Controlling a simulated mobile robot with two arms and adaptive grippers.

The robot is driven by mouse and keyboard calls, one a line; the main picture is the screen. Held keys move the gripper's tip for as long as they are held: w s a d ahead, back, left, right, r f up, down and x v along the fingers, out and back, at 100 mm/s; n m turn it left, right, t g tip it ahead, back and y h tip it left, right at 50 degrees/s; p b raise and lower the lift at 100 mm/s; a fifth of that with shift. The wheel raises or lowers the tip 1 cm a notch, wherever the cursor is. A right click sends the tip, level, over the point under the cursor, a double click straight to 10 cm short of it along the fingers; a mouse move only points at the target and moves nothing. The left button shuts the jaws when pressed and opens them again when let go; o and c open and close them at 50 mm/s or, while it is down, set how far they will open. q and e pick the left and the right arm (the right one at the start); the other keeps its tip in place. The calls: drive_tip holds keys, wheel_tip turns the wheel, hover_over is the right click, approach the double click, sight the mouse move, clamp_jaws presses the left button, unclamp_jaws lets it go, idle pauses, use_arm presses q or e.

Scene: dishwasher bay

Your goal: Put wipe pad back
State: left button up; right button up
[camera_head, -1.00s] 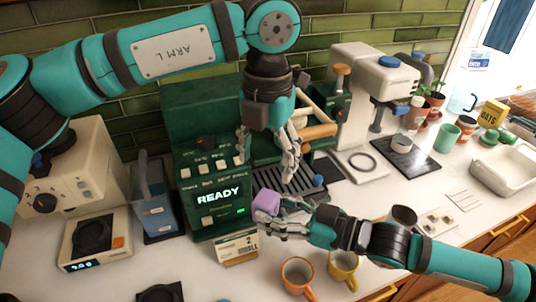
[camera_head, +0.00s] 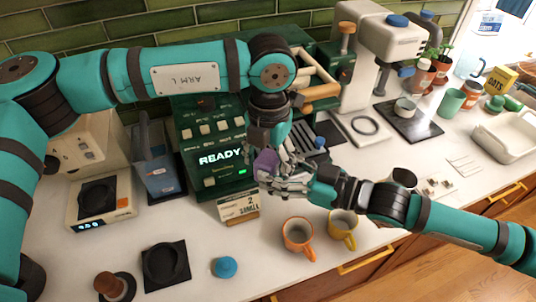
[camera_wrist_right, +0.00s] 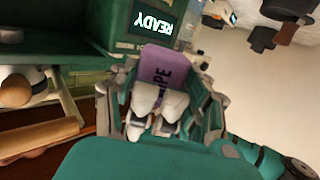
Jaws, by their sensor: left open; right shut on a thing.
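The purple wipe pad (camera_head: 266,161) is in my right gripper (camera_head: 282,178), in front of the green coffee machine and right of its READY display. In the right wrist view the pad (camera_wrist_right: 158,62) shows dark lettering, partly covered by the fingers of the right gripper (camera_wrist_right: 156,108), which are shut on it. My left gripper (camera_head: 285,150) hangs just behind and above the right one, over the machine's front. It is open, and its fingertips overlap the right hand in the picture, so I cannot tell if they touch.
The coffee machine (camera_head: 208,185) stands behind both hands. A small card stand (camera_head: 238,207) is below it. An orange mug (camera_head: 298,238) and a yellow mug (camera_head: 342,229) stand in front. A black mat (camera_head: 165,263) and blue knob (camera_head: 225,267) lie front left. Bare counter lies between.

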use_arm(q)
drive_tip(key=c, duration=1.1)
drive_tip(key=shift+c, duration=0.6)
use_arm(e)
drive_tip(key=o, duration=1.1)
drive_tip(key=shift+d, duration=0.1)
